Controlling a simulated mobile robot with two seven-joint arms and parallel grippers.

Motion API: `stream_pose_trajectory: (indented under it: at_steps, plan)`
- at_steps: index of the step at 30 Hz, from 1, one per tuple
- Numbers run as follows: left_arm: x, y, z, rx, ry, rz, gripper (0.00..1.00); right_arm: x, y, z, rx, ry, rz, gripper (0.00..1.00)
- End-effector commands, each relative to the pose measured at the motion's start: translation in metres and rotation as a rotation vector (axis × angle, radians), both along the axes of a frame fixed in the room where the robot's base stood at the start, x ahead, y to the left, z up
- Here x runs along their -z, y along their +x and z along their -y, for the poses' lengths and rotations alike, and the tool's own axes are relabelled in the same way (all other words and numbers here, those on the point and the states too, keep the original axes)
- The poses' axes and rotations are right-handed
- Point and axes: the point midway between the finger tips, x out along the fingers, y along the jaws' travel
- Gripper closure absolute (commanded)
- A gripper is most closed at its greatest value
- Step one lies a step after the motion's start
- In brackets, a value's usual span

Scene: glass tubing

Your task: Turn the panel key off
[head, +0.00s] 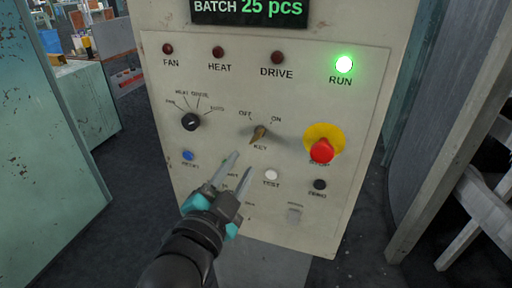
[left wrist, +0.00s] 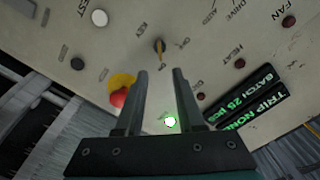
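The panel key (head: 258,134) is a small brass-coloured key in the middle of the beige control panel (head: 330,218), below the OFF and ON marks. Its upper end leans right, toward ON. In the left wrist view the key (left wrist: 159,46) shows just beyond the fingertips, roughly in line with the gap between them. My left gripper (head: 241,162) is open and empty, below and slightly left of the key in the head view. It also shows in the left wrist view (left wrist: 160,72), with its two fingers apart. My right gripper is not in view.
A red stop button (head: 321,150) on a yellow ring stands out right of the key. A black selector knob (head: 190,122) is at left. The green RUN lamp (head: 344,64) is lit; the other lamps are dark. A white TEST button (head: 271,174) sits below the key.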

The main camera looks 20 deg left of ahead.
Motion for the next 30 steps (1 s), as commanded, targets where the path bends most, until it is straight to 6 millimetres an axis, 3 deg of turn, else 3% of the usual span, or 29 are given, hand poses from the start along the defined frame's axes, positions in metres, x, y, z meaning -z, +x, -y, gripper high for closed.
stream_pose_trajectory:
  at_steps: [9, 21, 30]
  plan:
    - [0.002, 0.026, 0.001, 0.001, 0.002, 0.005, 0.62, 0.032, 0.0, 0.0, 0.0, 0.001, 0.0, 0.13]
    - [0.0, 0.085, 0.003, -0.001, 0.001, -0.001, 0.62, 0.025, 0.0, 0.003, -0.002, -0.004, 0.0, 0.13]
    - [0.0, 0.101, 0.003, 0.0, 0.001, 0.0, 0.62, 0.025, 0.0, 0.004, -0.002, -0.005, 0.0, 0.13]
